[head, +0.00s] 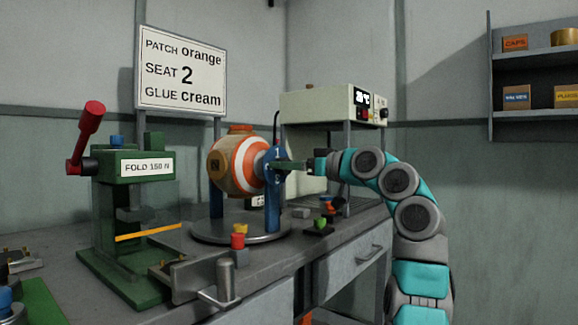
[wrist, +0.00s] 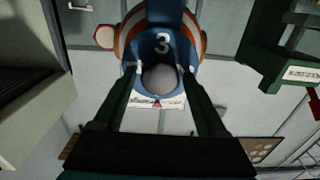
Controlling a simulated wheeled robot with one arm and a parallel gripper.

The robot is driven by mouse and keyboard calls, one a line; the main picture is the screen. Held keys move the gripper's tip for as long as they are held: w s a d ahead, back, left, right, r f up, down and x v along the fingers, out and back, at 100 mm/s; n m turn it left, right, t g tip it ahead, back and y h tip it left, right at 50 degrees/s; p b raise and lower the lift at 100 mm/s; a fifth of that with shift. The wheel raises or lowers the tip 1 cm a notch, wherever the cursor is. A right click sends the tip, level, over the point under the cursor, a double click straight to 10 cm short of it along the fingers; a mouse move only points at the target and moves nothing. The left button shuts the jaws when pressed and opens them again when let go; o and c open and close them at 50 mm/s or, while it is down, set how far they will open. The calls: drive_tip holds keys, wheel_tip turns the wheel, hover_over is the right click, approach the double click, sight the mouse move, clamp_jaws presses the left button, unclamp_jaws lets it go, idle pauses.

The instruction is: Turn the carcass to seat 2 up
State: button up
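The carcass (head: 232,165) is a round tan body with orange and white rings, held between blue posts above a round grey base. An "N" patch shows on its left side. A blue numbered disc (head: 277,160) stands at its right, with a "1" near its top in the head view. In the wrist view the blue disc (wrist: 163,40) shows a "3" above a grey hub (wrist: 160,79). My gripper (head: 284,165) reaches the disc from the right. In the wrist view its green fingers (wrist: 162,75) lie either side of the hub; I cannot tell whether they touch it.
A sign (head: 182,72) reads patch orange, seat 2, glue cream. A green press (head: 133,170) stands at the left and a cream device (head: 330,105) behind my gripper. Small coloured pieces, including a red-topped one (head: 238,241), lie along the bench front. A wall shelf (head: 540,112) is at the right.

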clamp_jaws()
idle(0.4)
